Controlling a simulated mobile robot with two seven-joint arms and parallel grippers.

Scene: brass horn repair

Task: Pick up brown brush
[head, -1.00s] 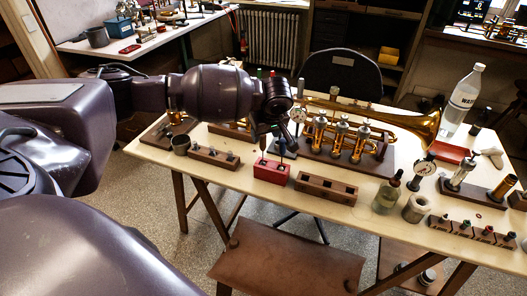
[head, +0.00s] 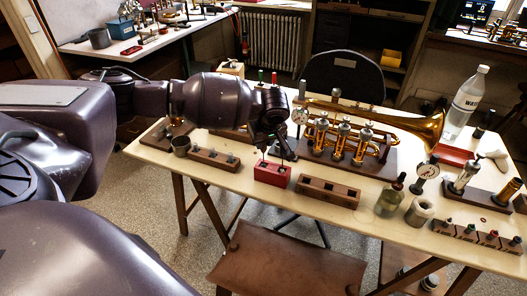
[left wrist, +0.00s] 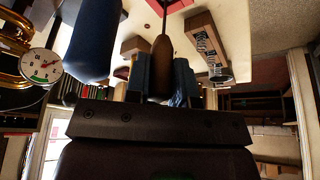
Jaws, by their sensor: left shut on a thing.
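The brown brush (left wrist: 161,62) shows in the left wrist view, its dark brown handle between the two bluish fingers of my left gripper (left wrist: 160,82), which is shut on it. Its thin shaft runs up to the red block (left wrist: 150,4), so it still seems to stand in it. In the head view my left gripper (head: 277,150) is just above the red block (head: 271,175) and hides most of the brush. A blue-handled tool (left wrist: 93,40) stands close beside the gripper. My right gripper is not in view.
A brass trumpet (head: 400,122) lies on its wooden stand to the right of the gripper. A wooden block with holes (head: 328,192) and a glass bottle (head: 390,198) stand right of the red block. A dial gauge (left wrist: 40,65) is near the gripper.

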